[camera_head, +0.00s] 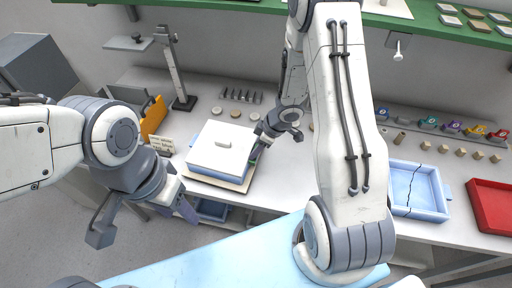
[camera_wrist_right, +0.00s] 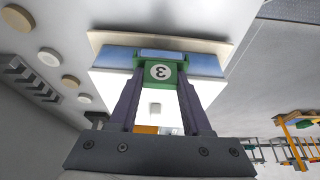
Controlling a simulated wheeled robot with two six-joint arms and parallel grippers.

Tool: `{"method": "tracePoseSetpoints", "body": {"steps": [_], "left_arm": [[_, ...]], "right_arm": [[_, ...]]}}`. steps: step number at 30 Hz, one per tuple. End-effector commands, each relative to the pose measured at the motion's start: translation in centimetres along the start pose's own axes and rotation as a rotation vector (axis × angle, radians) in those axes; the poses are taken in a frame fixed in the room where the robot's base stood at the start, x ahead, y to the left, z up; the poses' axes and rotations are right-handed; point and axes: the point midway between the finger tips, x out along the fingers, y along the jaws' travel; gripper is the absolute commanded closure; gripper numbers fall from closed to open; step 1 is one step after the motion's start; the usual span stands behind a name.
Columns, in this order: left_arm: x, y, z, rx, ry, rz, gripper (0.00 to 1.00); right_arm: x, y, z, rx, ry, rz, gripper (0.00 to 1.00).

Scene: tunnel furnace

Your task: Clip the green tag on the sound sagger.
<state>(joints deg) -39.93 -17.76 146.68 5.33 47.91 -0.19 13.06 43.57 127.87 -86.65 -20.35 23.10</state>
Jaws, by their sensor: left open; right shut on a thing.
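The lidded sagger (camera_head: 220,150) has a white lid with a small knob and stands on a tan board (camera_head: 206,180) on the bench. Its blue wall (camera_wrist_right: 208,65) shows in the right wrist view. My right gripper (camera_head: 258,150) is at the sagger's right side, shut on a green tag (camera_wrist_right: 160,74) marked 3. The tag is at the blue wall near the board; whether it is clipped on, I cannot tell. A second, open blue sagger (camera_head: 418,207) with a dark crack line is at the right. My left gripper (camera_head: 145,222) is open and empty, left of the lidded sagger.
Several coloured numbered clips (camera_head: 452,127) sit in a row at the back right. A red tray (camera_head: 490,205) is at the far right. An orange holder (camera_head: 153,116) and a height gauge (camera_head: 176,70) stand back left. A green shelf (camera_head: 445,32) runs above.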

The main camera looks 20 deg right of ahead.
Motion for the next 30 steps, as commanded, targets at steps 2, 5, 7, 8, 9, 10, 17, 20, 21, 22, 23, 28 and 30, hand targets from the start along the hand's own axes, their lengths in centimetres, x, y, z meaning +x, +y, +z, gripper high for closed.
{"method": "tracePoseSetpoints", "body": {"steps": [2, 5, 7, 8, 9, 10, 17, 20, 21, 22, 23, 28, 30], "left_arm": [[0.2, 0.0, 0.0, 0.0, 0.0, 0.0, 0.46], [0.1, 0.0, 0.0, 0.0, 0.0, 0.0, 0.46], [0.1, 0.0, 0.0, 0.0, 0.0, 0.0, 0.46], [0.1, 0.0, 0.0, 0.0, 0.0, 0.0, 0.46], [0.1, 0.0, 0.0, 0.0, 0.0, 0.0, 0.46], [0.1, 0.0, 0.0, 0.0, 0.0, 0.0, 0.46], [0.1, 0.0, 0.0, 0.0, 0.0, 0.0, 0.46], [-0.1, 0.0, 0.0, -0.005, 0.0, 0.0, 0.46], [-0.3, 0.0, 0.0, -0.004, 0.0, 0.0, 0.46], [-0.6, 0.0, 0.0, -0.004, 0.0, 0.0, 0.46], [-0.8, 0.1, 0.0, -0.004, 0.0, 0.0, 0.46], [-2.6, 0.2, -0.1, -0.001, 0.0, 0.0, 0.46], [-3.3, 0.2, -0.2, 0.001, 0.0, 0.0, 0.46]], "right_arm": [[0.2, 0.0, 0.1, 0.0, 0.0, 0.0, 1.0], [0.2, 0.0, 0.1, 0.0, 0.0, 0.0, 1.0], [0.2, 0.0, 0.1, 0.0, 0.0, 0.0, 0.36], [0.2, 0.0, 0.1, 0.0, 0.0, 0.0, 0.25], [0.2, 0.0, 0.1, 0.0, 0.0, 0.0, 0.17], [0.2, 0.0, 0.1, 0.0, 0.0, 0.0, 0.17], [0.2, 0.0, 0.1, 0.001, 0.0, 0.0, 0.17], [-0.2, 0.0, 0.0, 0.001, 0.0, 0.001, 0.17], [-0.7, 0.1, 0.0, 0.002, 0.001, 0.001, 0.17], [-1.1, 0.1, -0.1, 0.002, 0.001, 0.002, 0.17], [-1.6, 0.1, -0.1, 0.0, 0.001, 0.002, 0.17], [-5.2, 0.1, -0.2, 0.001, 0.001, 0.004, 0.17], [-6.6, 0.1, -0.1, 0.001, 0.001, 0.003, 0.17]]}}
